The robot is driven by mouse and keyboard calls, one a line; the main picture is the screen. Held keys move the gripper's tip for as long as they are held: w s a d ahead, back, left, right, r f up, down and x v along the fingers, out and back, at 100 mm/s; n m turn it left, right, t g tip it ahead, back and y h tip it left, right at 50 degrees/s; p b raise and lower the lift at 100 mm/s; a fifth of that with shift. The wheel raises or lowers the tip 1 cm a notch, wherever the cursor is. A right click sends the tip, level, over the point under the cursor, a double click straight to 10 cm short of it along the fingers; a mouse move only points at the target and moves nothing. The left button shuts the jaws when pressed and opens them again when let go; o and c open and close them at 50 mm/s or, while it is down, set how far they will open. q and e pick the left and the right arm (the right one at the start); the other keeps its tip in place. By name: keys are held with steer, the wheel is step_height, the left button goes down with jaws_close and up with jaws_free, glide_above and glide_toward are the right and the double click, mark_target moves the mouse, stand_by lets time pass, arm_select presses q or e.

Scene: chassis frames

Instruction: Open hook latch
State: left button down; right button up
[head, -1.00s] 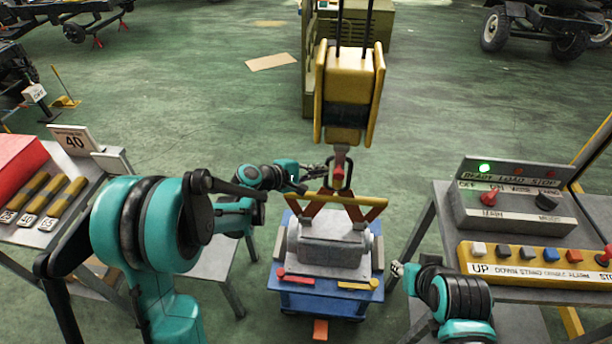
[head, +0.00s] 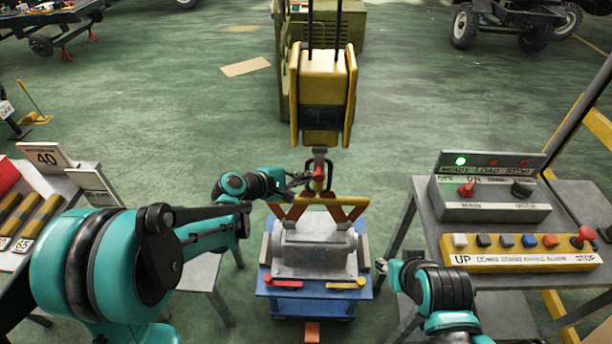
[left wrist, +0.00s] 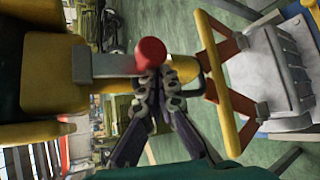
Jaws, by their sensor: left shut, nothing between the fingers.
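A yellow hook block (head: 322,95) hangs on two dark cables. Below it is a grey hook (head: 320,158) with a red latch knob (head: 318,174); the round red knob (left wrist: 151,54) is large in the left wrist view. My left gripper (head: 308,180) is at the knob's left side. In the left wrist view, the fingertips of my left gripper (left wrist: 156,80) are together just below the knob, touching or nearly so, with nothing between them. The hook's lower part is at the yellow bar (head: 345,200) of a lifting frame. My right gripper (head: 382,266) shows only in part, low right of the cart.
The frame's red legs stand over a grey block (head: 312,248) on a blue cart (head: 304,284). At right, a table holds a control box (head: 490,200) with a green light and a yellow button panel (head: 520,254). A left table holds yellow bars (head: 42,211).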

arm_select(q)
steer(key=shift+s+r+g+p, duration=0.2)
steer(key=shift+s+g+p, duration=0.05)
steer(key=shift+g+p, duration=0.05)
step_height(320, 180, up, 11)
steer(key=s+n+g+y+p, duration=0.1)
steer(key=s+n+g+p, duration=0.1)
steer(key=n+g+p, duration=0.2)
steer(key=shift+g+p, duration=1.9)
steer(key=shift+p, duration=1)
steer(key=shift+r, duration=0.15)
